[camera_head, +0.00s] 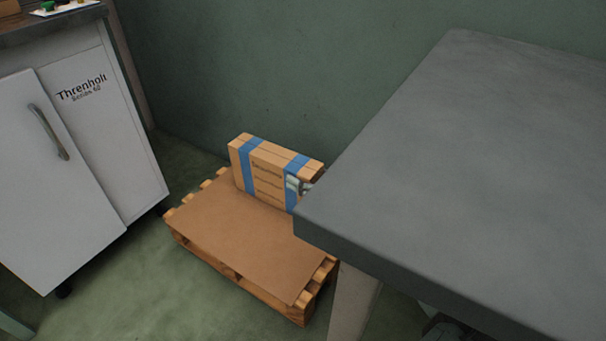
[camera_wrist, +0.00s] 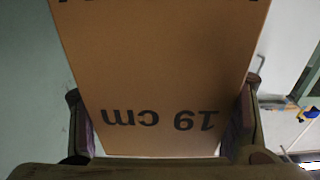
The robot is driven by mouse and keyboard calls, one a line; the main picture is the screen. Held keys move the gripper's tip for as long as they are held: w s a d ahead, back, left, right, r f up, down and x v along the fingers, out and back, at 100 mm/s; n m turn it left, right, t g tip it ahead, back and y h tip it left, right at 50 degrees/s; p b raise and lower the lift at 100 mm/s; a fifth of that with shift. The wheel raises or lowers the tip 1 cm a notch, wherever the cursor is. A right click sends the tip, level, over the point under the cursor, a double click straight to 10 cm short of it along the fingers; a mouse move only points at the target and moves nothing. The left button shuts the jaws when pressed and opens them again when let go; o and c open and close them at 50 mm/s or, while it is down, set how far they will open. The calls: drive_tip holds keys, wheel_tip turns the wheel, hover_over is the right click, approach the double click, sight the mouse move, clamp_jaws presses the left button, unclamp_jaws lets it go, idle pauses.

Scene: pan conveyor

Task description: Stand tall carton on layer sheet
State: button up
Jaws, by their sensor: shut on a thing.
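The carton (camera_head: 266,178) is brown cardboard with blue straps and dark print, at the back of the pallet in the head view. Its long side runs level and it looks upright on a narrow side. Its lower edge meets the back part of the brown layer sheet (camera_head: 235,240) in the picture; I cannot tell whether it touches.
The sheet lies on a wooden pallet (camera_head: 240,287) on the green floor. The grey table (camera_head: 470,160) fills the right side and hides the pallet's right corner. A white cabinet (camera_head: 75,160) stands at left. The green wall is close behind the carton.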

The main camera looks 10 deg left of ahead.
drive_tip(key=shift+f, duration=0.2)
drive_tip(key=o, duration=2)
drive_tip(key=shift+o, duration=0.2)
drive_tip(key=shift+f, duration=0.2)
drive_tip(key=shift+d, duration=0.1)
drive_tip(key=v, duration=1.1)
drive_tip(key=shift+d+r, duration=0.15)
drive_tip(key=shift+d, duration=0.2)
